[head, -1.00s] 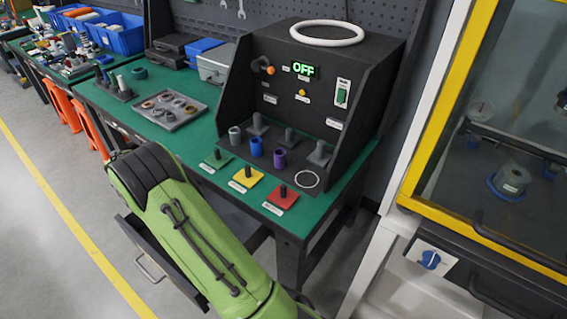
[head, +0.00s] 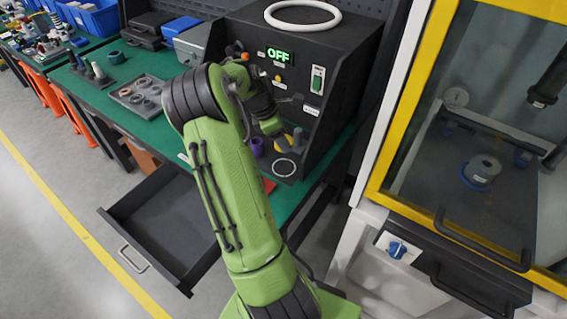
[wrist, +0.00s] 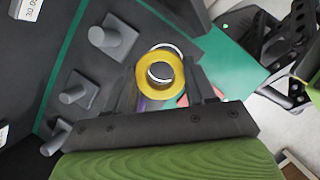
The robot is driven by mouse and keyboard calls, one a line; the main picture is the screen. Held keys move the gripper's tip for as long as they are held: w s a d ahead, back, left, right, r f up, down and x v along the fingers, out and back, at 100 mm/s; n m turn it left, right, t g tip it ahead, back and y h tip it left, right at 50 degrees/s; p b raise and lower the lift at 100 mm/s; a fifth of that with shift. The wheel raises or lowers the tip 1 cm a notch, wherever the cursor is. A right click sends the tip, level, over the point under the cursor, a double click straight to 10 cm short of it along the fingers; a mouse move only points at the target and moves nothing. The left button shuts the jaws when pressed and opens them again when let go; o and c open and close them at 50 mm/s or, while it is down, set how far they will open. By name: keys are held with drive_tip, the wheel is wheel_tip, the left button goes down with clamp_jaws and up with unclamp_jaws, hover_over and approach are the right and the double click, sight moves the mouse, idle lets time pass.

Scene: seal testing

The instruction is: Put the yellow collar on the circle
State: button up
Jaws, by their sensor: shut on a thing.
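The yellow collar (wrist: 160,91) is a short ring held between the two fingers of my gripper (wrist: 161,78) in the wrist view. The white circle (wrist: 167,46) is a thin ring outline on the dark surface, partly hidden behind the collar. In the head view the circle (head: 284,167) shows on the front right of the black station base. My gripper (head: 283,148) is above and just behind it in that picture. The collar is hard to make out there. The height of the collar over the circle cannot be told.
A purple collar (head: 257,146) stands on the base left of the circle. Grey posts on square bases (wrist: 108,38) line one side in the wrist view. The black station (head: 330,60) rises behind. An open drawer (head: 165,225) juts out below the green table (head: 150,130).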

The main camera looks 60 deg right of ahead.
sight(287, 167)
wheel_tip(287, 167, down, 10)
drive_tip(key=b, duration=0.2)
drive_tip(key=shift+r+b, duration=0.1)
drive_tip(key=shift+b, duration=0.3)
drive_tip(key=shift+r, duration=0.1)
